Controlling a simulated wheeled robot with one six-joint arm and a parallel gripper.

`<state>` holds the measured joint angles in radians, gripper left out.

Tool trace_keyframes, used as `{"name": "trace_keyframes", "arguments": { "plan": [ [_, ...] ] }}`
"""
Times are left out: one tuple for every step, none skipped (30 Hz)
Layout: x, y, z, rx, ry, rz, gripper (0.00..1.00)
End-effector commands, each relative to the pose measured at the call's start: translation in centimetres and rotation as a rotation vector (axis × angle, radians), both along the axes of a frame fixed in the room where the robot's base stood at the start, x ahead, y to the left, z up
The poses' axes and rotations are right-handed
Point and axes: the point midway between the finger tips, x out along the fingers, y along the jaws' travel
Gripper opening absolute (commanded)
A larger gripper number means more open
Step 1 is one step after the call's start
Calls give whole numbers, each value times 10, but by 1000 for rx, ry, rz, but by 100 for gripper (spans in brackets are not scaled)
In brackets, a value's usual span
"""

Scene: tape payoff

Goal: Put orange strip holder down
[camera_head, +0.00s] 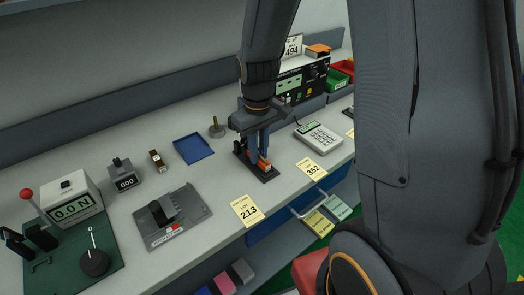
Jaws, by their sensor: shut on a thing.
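My gripper (259,152) points straight down over the bench and is shut on a small orange strip holder (264,166). The holder is low, at or just above a black base plate (268,179) that lies on the bench. I cannot tell whether the holder touches the plate. The fingers hide part of the holder and the plate's back part.
Left of the plate are a blue tray (193,148), a round peg stand (216,129) and a grey fixture (172,218). A white calculator-like keypad (319,138) stands to the right. Yellow cards (248,211) lie along the front edge. Bare bench shows between them.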

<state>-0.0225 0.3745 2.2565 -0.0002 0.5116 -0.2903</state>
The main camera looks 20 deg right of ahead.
Motion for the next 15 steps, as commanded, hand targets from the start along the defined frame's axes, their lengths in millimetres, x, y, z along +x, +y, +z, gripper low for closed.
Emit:
{"name": "trace_keyframes", "arguments": {
  "plan": [
    [-1,0,-3,0,1,1,0],
    [0,0,-4,0,0,1,0],
    [0,0,-5,0,-1,1,0],
    [0,1,-6,0,-1,1,0],
    [0,1,-6,1,-2,2,0],
    [0,1,-5,0,-2,2,0],
    [0,1,-5,0,-2,2,0],
    [0,1,-5,1,-2,2,0],
    [0,1,-5,1,-2,2,0],
    [0,1,-6,0,-1,2,0],
    [0,1,-6,0,-1,2,0],
    [0,1,-7,0,-1,2,0],
    [0,1,-8,0,-1,2,0],
    [0,1,-9,0,-1,2,0],
    [0,1,-8,0,-1,1,23]
  ]
}}
